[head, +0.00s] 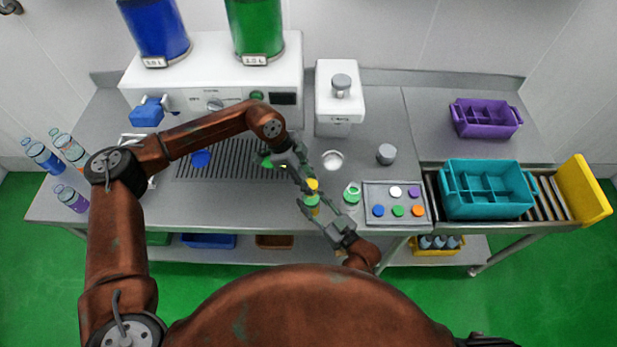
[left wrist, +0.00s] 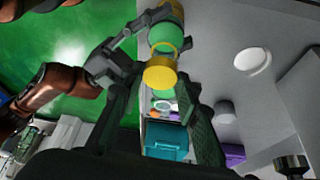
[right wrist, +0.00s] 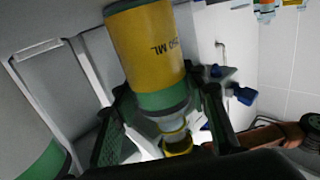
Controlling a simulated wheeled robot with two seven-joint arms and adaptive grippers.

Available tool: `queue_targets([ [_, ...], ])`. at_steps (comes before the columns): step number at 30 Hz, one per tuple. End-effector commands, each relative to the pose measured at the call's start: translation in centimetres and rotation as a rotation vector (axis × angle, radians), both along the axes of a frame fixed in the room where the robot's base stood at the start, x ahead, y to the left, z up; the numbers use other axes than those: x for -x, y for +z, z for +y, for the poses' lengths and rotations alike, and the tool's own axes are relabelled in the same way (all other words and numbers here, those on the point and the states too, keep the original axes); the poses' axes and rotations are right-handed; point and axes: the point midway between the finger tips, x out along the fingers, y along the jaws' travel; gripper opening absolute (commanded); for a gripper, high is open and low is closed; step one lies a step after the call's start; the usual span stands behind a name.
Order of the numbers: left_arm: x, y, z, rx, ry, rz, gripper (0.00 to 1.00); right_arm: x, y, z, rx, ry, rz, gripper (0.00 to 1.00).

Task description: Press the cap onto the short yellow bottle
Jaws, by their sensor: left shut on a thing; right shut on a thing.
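The short bottle (head: 312,203) has green liquid and a yellow label marked 250 ML, clear in the right wrist view (right wrist: 152,45). My right gripper (head: 320,212) is shut around its body above the worktop. My left gripper (head: 305,182) is shut on the yellow cap (head: 313,185), which also shows between its fingers in the left wrist view (left wrist: 160,73). In the right wrist view the cap (right wrist: 178,144) is close to the bottle's pale neck and roughly in line with it. I cannot tell whether cap and neck touch.
A cap tray (head: 372,222) with several coloured caps lies right of the grippers, beside another green bottle (head: 351,194). A teal crate (head: 485,208) stands on the roller conveyor. A purple crate (head: 486,119) is behind it. The white dispenser machine (head: 205,72) stands at the back left.

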Motion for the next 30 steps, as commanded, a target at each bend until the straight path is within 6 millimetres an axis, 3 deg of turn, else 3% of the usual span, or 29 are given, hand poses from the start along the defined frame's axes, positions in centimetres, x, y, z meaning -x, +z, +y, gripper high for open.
queue_targets([
  [14, 0.0, 0.0, 0.0, 0.001, -0.001, -0.001, 0.20, 0.0, 0.0, 0.0, 0.000, 0.000, 0.000, 0.00],
  [30, -0.1, -1.7, 0.0, 0.002, -0.002, -0.004, 0.20, 0.0, 0.0, 0.0, 0.000, 0.000, 0.000, 0.00],
])
